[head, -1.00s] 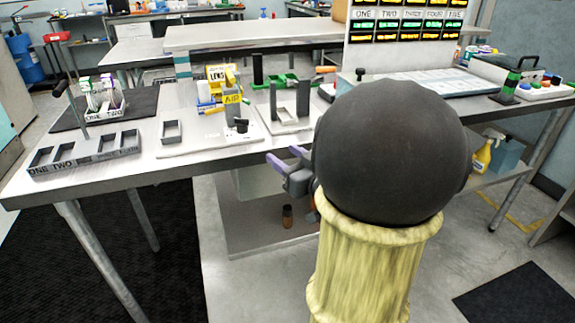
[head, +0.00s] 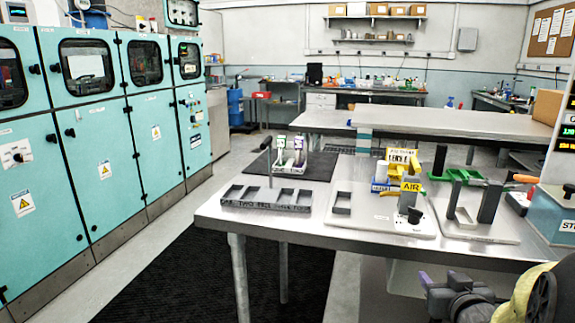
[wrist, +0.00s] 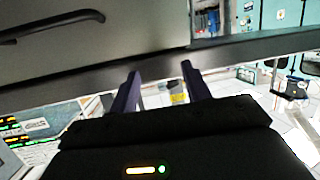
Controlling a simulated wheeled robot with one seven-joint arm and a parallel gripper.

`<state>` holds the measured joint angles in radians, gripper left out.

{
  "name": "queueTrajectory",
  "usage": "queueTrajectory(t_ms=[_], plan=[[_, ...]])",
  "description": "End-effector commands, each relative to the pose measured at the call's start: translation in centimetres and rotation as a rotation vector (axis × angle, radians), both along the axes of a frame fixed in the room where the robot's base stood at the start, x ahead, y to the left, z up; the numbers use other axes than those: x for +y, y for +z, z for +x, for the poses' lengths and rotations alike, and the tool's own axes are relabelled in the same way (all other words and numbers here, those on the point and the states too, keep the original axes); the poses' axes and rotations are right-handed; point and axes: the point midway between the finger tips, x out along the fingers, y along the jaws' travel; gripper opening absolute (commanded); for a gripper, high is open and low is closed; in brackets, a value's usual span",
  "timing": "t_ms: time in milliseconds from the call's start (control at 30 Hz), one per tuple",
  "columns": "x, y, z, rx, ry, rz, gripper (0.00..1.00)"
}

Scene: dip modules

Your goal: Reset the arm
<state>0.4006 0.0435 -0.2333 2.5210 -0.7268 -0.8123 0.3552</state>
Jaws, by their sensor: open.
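My gripper (head: 428,283) shows at the bottom right of the head view, low in front of the metal workbench (head: 300,228). Its purple-grey fingers are partly cut off by the view and by my arm. In the wrist view my gripper (wrist: 160,88) has its two dark purple fingers apart, with nothing between them. A grey panel (wrist: 90,45) fills much of the upper wrist view, beyond the fingers. How close it is, I cannot tell.
On the workbench stand a slotted grey tray (head: 266,198), a small square frame (head: 342,203), a yellow AIR fixture (head: 411,186) and a U-shaped grey stand (head: 489,202). Teal cabinets (head: 90,130) line the left. Dark floor matting (head: 190,275) lies open before them.

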Motion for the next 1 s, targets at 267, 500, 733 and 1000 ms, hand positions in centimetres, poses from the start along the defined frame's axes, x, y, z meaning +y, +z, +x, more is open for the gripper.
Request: queueTrajectory(t_ms=[267, 500, 733, 1000], plan=[[5.0, -6.6, -1.1, 0.37, -0.058, 0.015, 0.48], [10.7, -11.1, -5.1, 0.701, -0.029, 0.046, 0.48], [15.1, -13.2, -9.2, 0.935, 0.032, 0.073, 0.48], [17.3, -11.3, -11.6, 1.051, 0.07, 0.089, 0.48]])
